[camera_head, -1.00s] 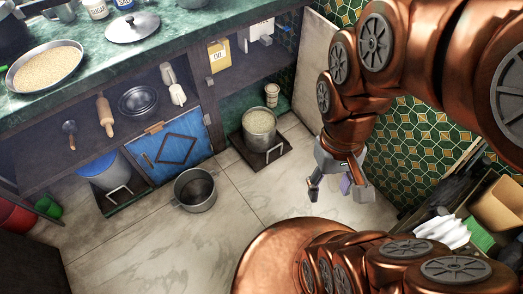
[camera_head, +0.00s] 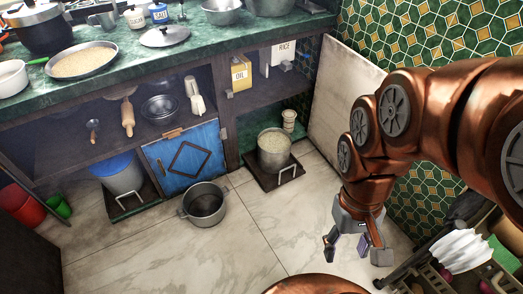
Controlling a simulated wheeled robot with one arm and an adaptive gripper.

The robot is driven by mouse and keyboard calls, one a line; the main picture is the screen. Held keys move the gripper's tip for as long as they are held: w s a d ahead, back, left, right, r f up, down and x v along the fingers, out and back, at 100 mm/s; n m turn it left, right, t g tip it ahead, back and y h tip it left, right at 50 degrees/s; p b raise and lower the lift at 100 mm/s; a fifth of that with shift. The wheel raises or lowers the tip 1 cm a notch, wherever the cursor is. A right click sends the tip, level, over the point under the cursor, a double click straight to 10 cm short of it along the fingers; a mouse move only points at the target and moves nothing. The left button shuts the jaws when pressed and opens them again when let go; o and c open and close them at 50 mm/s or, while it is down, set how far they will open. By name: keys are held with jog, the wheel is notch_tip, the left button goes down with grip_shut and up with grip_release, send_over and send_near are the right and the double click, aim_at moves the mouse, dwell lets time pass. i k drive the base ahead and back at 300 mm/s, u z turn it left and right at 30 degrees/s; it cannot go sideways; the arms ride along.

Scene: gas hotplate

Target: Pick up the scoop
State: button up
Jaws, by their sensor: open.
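A small dark utensil (camera_head: 93,128), which looks like the scoop, is on the open shelf under the green counter at left. It is small in the picture, so its details are hard to tell. My gripper (camera_head: 352,250) points down over the tiled floor at the right. Its fingers are spread and nothing is between them. It is well apart from the shelf, far to the right of the utensil.
A rolling pin (camera_head: 128,117), a dark bowl (camera_head: 160,108) and a white tool (camera_head: 195,96) share the shelf. A blue cabinet door (camera_head: 170,170) is below.

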aim_at(94, 125)
jog(key=u, duration=1.45)
jog(key=k, duration=0.65)
jog(key=u, duration=0.55)
jog(key=i, duration=0.65)
jog(key=u, duration=0.65)
jog(key=i, duration=1.4)
jog(key=z, duration=0.6)
